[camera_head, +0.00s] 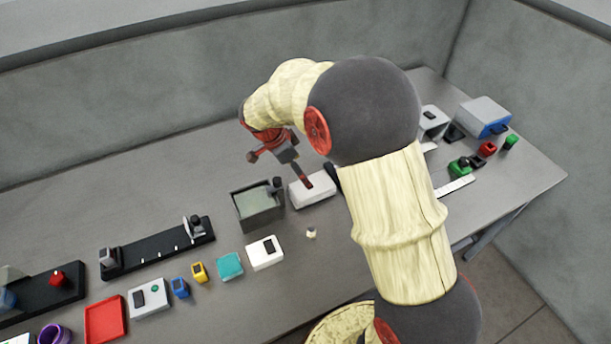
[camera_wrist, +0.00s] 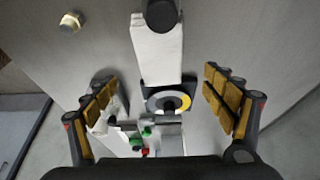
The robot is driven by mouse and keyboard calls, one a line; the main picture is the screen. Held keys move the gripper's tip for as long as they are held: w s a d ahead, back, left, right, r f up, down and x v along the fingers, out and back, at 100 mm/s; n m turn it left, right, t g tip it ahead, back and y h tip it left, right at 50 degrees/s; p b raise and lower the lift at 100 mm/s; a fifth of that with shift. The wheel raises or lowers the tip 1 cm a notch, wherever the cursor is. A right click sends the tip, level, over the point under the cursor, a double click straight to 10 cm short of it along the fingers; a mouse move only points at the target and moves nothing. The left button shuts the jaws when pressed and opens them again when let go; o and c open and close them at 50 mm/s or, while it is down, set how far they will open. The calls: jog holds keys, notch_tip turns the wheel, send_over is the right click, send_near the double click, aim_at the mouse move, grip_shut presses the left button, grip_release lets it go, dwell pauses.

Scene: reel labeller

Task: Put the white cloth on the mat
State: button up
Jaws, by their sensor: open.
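My gripper (camera_head: 280,168) is open above the bench near a white block (camera_head: 312,190); its fingers also show in the wrist view (camera_wrist: 160,95) with nothing held between them. I cannot clearly make out a white cloth or a mat in either view. In the wrist view a long white block (camera_wrist: 157,52) and a yellow and grey reel (camera_wrist: 167,102) lie below, between the fingers. A pale object (camera_wrist: 104,124) is partly hidden by the left finger. My arm hides part of the bench in the head view.
A dark open bin (camera_head: 260,217) stands left of the white block. A white device (camera_head: 265,253), a teal block (camera_head: 230,265) and a red tray (camera_head: 105,320) line the front. A blue and white box (camera_head: 485,115) stands at right. Bare bench lies behind the bin.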

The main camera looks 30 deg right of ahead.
jog(key=s+a+r+n+t+y, duration=0.25)
jog(key=s+r+n, duration=0.35)
jog(key=s+r, duration=0.5)
jog(key=s+a+r+n+t+y, duration=0.1)
jog(key=s+a+r+n, duration=0.1)
jog(key=s+r+n, duration=0.2)
jog(key=s+a+r+n+t+y, duration=0.1)
jog(key=s+a+r+n+t, duration=0.1)
jog(key=s+n, duration=0.6)
jog(key=s+a+r, duration=0.1)
jog(key=s+r, duration=0.1)
jog(key=s, duration=0.1)
jog(key=shift+s, duration=0.2)
